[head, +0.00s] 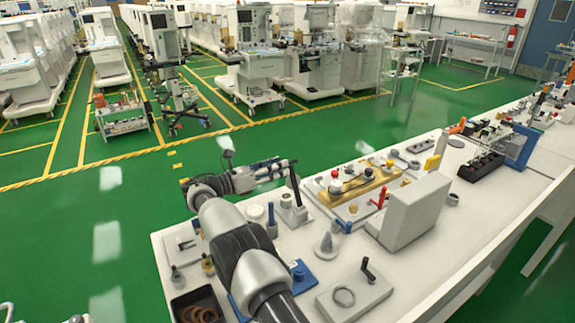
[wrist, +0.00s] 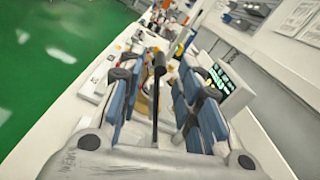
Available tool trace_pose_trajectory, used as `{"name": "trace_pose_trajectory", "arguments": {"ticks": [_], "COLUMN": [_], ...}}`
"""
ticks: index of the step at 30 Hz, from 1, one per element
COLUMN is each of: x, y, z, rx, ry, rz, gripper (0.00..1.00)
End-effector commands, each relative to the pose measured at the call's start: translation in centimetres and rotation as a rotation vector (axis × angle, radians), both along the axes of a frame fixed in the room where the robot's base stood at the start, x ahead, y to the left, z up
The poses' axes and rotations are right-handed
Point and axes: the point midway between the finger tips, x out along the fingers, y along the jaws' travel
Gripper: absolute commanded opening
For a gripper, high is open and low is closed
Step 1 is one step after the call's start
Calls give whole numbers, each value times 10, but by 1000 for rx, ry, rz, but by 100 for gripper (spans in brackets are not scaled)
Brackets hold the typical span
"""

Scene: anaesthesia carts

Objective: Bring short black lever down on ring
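My gripper (head: 284,169) is at the far-left edge of the bench in the head view. In the wrist view its two blue-padded fingers (wrist: 157,100) are apart. A slim upright black lever (wrist: 157,82) shows between them, with gaps on both sides; I cannot tell how deep it sits. In the head view a black lever (head: 295,187) rises from a small white block right beside the gripper. A shorter black lever (head: 368,270) stands tilted on a grey plate (head: 330,304) nearer the front. A grey ring (head: 344,297) lies flat on that plate, apart from this lever.
A large pale box (head: 415,212) stands on the bench right of the plate. A grey cone (head: 327,246) and a yellow fixture (head: 355,185) stand nearby. A dark tray with brown rings (head: 200,308) is at the front left. Green floor lies beyond the bench.

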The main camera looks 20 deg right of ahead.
Motion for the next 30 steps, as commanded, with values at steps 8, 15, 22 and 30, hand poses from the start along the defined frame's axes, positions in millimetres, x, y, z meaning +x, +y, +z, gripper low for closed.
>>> {"name": "trace_pose_trajectory", "arguments": {"ticks": [8, 15, 22, 30], "x": [-10, -14, -14, -6], "y": [53, 68, 69, 56], "z": [-1, -1, -1, 15], "rx": [1, 1, 1, 103], "ry": [0, 1, 1, -50], "rz": [2, 0, 0, 24], "gripper": [31, 31, 31, 13]}}
